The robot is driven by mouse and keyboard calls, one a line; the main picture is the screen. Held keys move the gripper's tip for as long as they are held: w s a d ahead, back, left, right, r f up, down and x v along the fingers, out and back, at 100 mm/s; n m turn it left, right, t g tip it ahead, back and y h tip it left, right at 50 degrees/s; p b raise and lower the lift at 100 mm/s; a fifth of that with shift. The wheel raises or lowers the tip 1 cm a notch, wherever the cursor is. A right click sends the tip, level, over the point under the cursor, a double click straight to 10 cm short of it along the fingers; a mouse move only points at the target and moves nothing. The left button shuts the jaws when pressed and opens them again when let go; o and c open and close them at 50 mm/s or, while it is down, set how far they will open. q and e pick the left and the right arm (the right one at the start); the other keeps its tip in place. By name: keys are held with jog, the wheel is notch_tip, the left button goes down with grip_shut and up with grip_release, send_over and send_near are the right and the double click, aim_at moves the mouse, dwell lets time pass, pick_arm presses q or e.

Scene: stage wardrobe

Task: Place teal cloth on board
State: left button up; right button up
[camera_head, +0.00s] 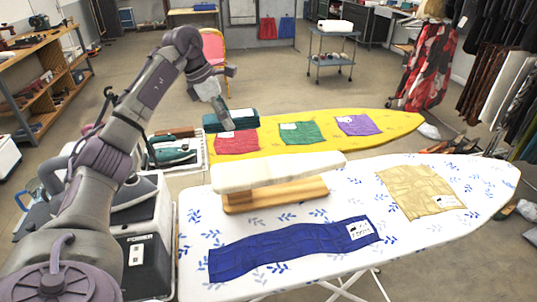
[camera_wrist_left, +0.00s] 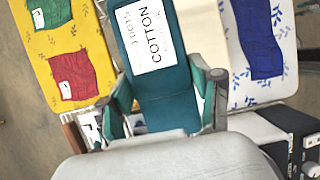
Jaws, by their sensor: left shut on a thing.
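My left gripper (camera_head: 222,108) is shut on the teal cloth (camera_head: 240,120), held near the left end of the yellow ironing board (camera_head: 400,121). In the left wrist view the teal cloth (camera_wrist_left: 165,98) is a folded strip with a white label reading "COTTON", between the fingers of my left gripper (camera_wrist_left: 162,85). I cannot tell whether the cloth touches the yellow board. Red (camera_head: 237,143), green (camera_head: 300,133) and purple (camera_head: 358,125) cloths lie on that board. The white leaf-patterned ironing board (camera_head: 355,205) carries a blue cloth (camera_head: 290,248) and a tan cloth (camera_head: 420,190). My right gripper is not in view.
A padded sleeve board (camera_head: 275,174) on a wooden base stands on the white board. A shelf (camera_head: 45,80) stands at left, a trolley (camera_head: 332,50) behind, and hanging clothes (camera_head: 505,85) at right.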

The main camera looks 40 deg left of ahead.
pick_arm(q)
jog(key=p, duration=0.2)
send_near(272, 166)
jog(key=shift+w+d+f+p, duration=0.4)
jog(key=shift+w+d+f, duration=0.15)
jog(key=shift+w+f, duration=0.15)
jog(key=shift+d+f+p, duration=0.4)
jog(key=shift+d+f, duration=0.1)
jog(key=shift+f, duration=0.35)
notch_tip(272, 166, down, 2)
jog(key=shift+a+f+p, duration=0.1)
jog(key=shift+f+p, duration=0.05)
jog(key=shift+p, duration=0.3)
jog(key=shift+w+f, duration=0.1)
jog(key=shift+f, duration=0.35)
jog(key=o, duration=1.2)
jog(key=shift+c, duration=0.2)
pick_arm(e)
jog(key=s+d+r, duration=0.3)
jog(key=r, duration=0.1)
